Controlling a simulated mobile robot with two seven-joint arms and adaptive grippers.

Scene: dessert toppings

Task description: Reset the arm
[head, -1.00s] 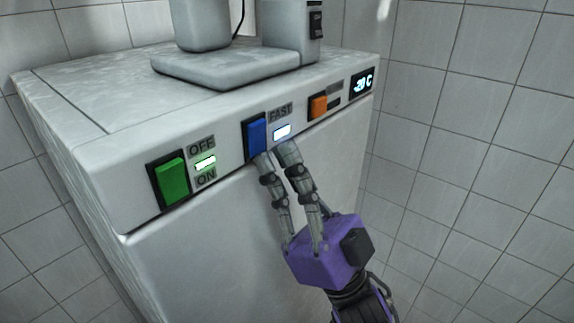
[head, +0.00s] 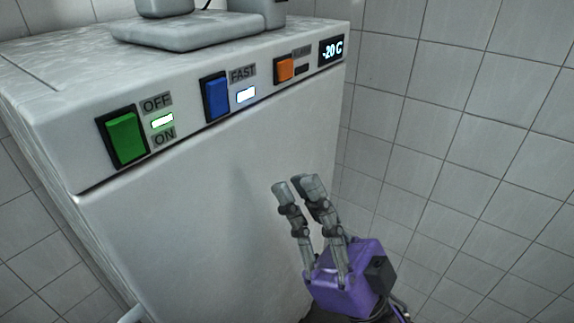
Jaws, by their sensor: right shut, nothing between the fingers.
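My right gripper (head: 297,184) is in the lower middle of the head view, with grey fingers and a purple body. Its fingers are shut and hold nothing. It is in front of the white freezer's (head: 190,205) front face, below and to the right of the switches, apart from them. The freezer carries a green switch (head: 125,137), a blue switch (head: 216,97) and an orange switch (head: 284,69). The lights beside the green and blue switches are lit. The display (head: 332,49) reads -20 C. My left gripper is not in view.
A grey appliance (head: 190,30) stands on top of the freezer; its upper part is cut off. White tiled walls (head: 450,130) are to the right and left. The space right of my right gripper looks clear.

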